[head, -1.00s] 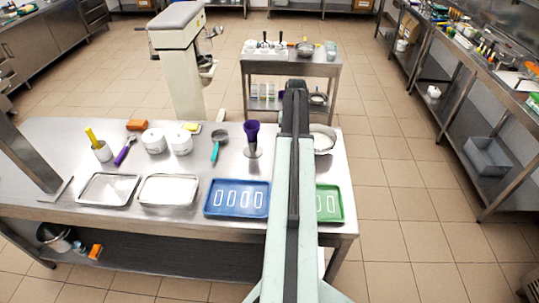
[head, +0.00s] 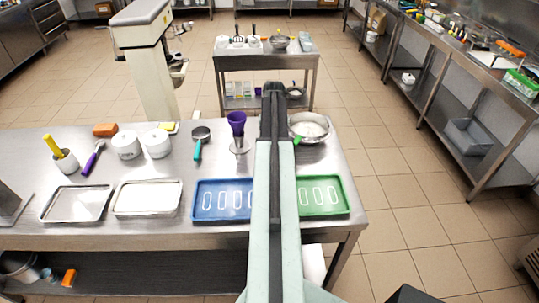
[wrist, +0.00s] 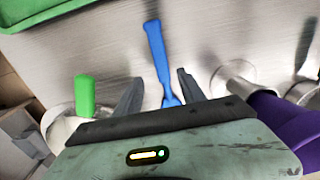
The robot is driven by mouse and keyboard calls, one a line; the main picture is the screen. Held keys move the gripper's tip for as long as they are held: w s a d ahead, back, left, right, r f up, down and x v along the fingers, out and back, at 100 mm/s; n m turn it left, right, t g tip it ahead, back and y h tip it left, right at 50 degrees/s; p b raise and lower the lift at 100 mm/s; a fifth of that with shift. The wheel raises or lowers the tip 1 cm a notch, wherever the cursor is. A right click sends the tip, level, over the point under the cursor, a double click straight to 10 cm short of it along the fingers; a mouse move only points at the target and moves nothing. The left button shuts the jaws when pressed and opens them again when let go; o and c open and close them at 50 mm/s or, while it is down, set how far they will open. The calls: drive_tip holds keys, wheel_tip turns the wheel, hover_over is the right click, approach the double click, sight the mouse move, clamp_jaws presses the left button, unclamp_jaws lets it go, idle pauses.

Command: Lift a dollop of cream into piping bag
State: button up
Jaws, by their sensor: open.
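A purple piping bag (head: 237,123) stands upright in a metal holder on the steel table, left of my arm in the head view; it also shows at the right of the wrist view (wrist: 285,125). A metal bowl (head: 310,128) with white cream is right of my arm; a green handle (wrist: 85,95) rests at it in the wrist view. A blue-handled utensil (wrist: 157,50) lies on the table below and between my jaws; my arm hides it in the head view. My gripper (wrist: 160,90) is open and empty, between bowl and bag.
A blue tray (head: 200,211) and a green tray (head: 342,205) with white strips lie at the table's front edge. White tubs (head: 126,146), a teal-handled scoop (head: 198,150) and steel trays (head: 75,218) are at left.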

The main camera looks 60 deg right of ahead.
drive_tip(key=f+b, duration=0.5)
drive_tip(key=shift+w+a+f, duration=0.15)
drive_tip(key=shift+a+f, duration=0.05)
drive_tip(key=shift+f, duration=0.05)
drive_tip(key=shift+r, duration=0.2)
clamp_jaws()
